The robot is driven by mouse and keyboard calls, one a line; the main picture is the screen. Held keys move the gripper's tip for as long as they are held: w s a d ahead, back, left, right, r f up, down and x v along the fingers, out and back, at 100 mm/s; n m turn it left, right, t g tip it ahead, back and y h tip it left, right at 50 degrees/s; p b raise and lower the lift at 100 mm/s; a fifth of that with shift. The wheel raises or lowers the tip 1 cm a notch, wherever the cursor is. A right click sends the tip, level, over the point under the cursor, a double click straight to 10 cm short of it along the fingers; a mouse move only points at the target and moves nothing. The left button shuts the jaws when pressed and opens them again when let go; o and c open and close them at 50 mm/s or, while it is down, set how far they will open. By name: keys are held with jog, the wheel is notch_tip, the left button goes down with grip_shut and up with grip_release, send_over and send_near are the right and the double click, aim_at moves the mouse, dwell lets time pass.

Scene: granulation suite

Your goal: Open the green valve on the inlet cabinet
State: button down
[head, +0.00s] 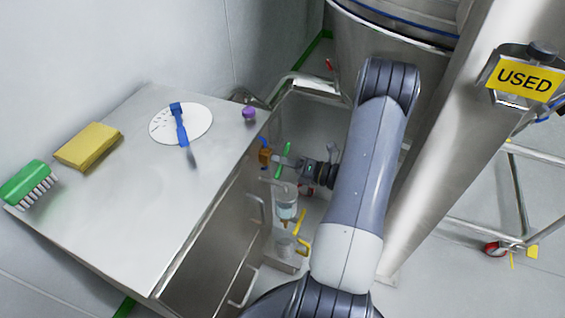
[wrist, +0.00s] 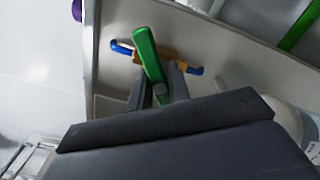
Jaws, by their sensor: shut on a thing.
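The green valve handle (head: 284,158) shows in the head view at the side of the steel cabinet (head: 205,225). It sits beside an orange valve body (head: 264,154). In the wrist view the green handle (wrist: 147,50) runs from the top down between my fingers, tilted, in front of the orange body (wrist: 178,58) with blue ends. My gripper (wrist: 160,88) is shut on the handle, with one finger on each side of it. In the head view my gripper (head: 287,162) is small and partly hidden. The lower end of the handle is partly hidden by the fingers.
On the cabinet top are a green brush (head: 27,184), a yellow sponge (head: 88,146), a white disc (head: 198,118) with a blue tool and a purple knob (head: 249,113). A clear vessel (head: 286,205) stands below my gripper. A steel column with a USED sign (head: 524,78) is right.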

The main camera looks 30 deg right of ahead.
jog(key=n+b, duration=0.1)
jog(key=n, duration=0.1)
jog(key=n+b, duration=0.1)
jog(key=n, duration=0.2)
jog(key=shift+f+n+b, duration=0.2)
jog(key=shift+n+b, duration=0.1)
jog(key=shift+b, duration=0.05)
jog(key=n+b, duration=0.3)
jog(key=n, duration=0.2)
jog(key=shift+r, duration=0.1)
jog(key=shift+n, duration=0.3)
jog(key=c, duration=1.3)
grip_release()
jog(key=shift+r, duration=0.1)
jog(key=p+v, duration=0.1)
jog(key=v, duration=0.9)
jog(key=shift+s+d, duration=0.3)
